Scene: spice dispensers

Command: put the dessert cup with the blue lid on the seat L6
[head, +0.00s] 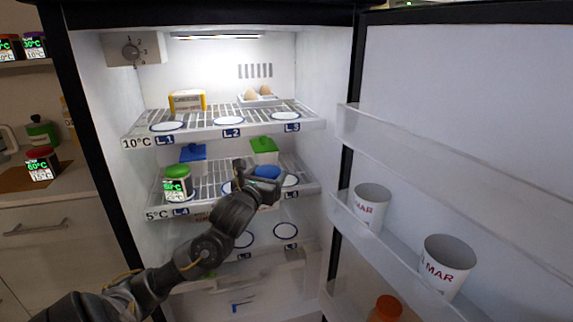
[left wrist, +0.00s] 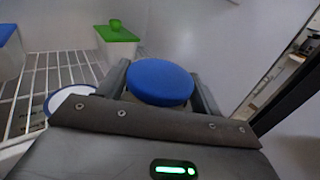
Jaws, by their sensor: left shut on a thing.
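My left gripper (head: 262,184) is inside the fridge at the middle shelf, shut on the dessert cup with the blue lid (head: 267,171). In the left wrist view the round blue lid (left wrist: 160,82) sits between the two fingers, and the cup's body is mostly hidden. Seat L6 (head: 291,181) is a white disc with a blue rim at the right of the middle shelf, just right of the cup and partly covered by the gripper. Whether the cup touches the shelf I cannot tell. My right gripper is out of view.
A green-lidded jar (head: 176,184) stands on seat L4. A blue-lidded box (head: 193,153) and a green-lidded box (head: 264,148) stand behind on the middle shelf. The upper shelf (head: 222,127) is close above. The open door (head: 460,120) holds two white cups at right.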

